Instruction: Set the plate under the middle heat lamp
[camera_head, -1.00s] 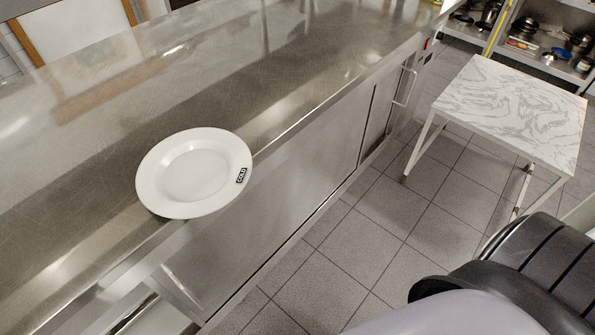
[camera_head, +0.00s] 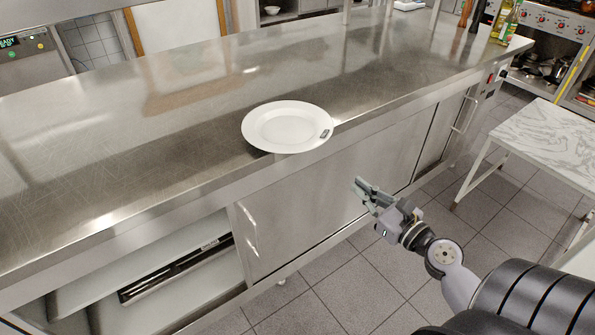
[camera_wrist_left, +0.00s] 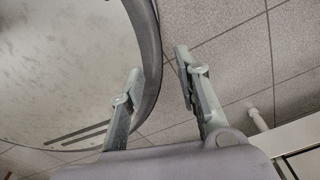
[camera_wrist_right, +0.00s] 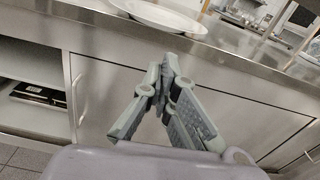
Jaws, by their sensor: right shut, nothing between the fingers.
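A white round plate (camera_head: 285,128) with a small dark label on its rim lies flat at the front edge of the steel counter (camera_head: 190,110). Its underside and rim also show at the top of the right wrist view (camera_wrist_right: 160,14). My right gripper (camera_head: 362,187) is shut and empty, in front of the counter, below and to the right of the plate, apart from it. It also shows in the right wrist view (camera_wrist_right: 167,66). My left gripper (camera_wrist_left: 158,64) is open and empty above the floor, seen only in the left wrist view. No heat lamp can be made out.
A marble-topped table (camera_head: 550,135) stands to the right across a tiled aisle. Bottles (camera_head: 509,22) stand at the counter's far right end. An open shelf (camera_head: 150,290) lies under the counter at left. The counter top around and behind the plate is clear.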

